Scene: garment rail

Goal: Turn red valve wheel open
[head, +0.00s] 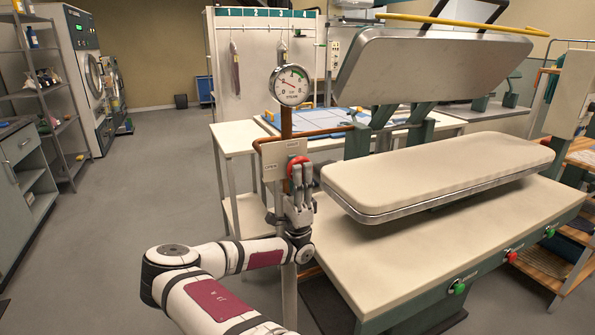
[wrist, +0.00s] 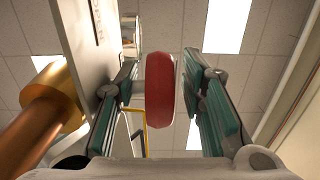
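The red valve wheel (head: 295,161) is on a copper pipe (head: 285,125) in front of a pale plate (head: 272,157) with labels, one reading OPEN. My gripper (head: 301,168) is at the wheel in the head view and hides part of it. In the wrist view the wheel (wrist: 164,92) stands edge-on between the two fingers of my gripper (wrist: 163,80). The fingers are apart, with a narrow gap showing on each side of the wheel. The plate (wrist: 85,35) is close beside the left finger. A round pressure gauge (head: 291,86) sits above on the pipe.
A garment press (head: 440,170) with a raised lid (head: 430,65) stands right of the valve, over a table with green and red buttons (head: 510,256). A worktable (head: 237,137) is behind. In the wrist view a thick copper pipe (wrist: 40,120) is at left. Floor at left (head: 120,220) is clear.

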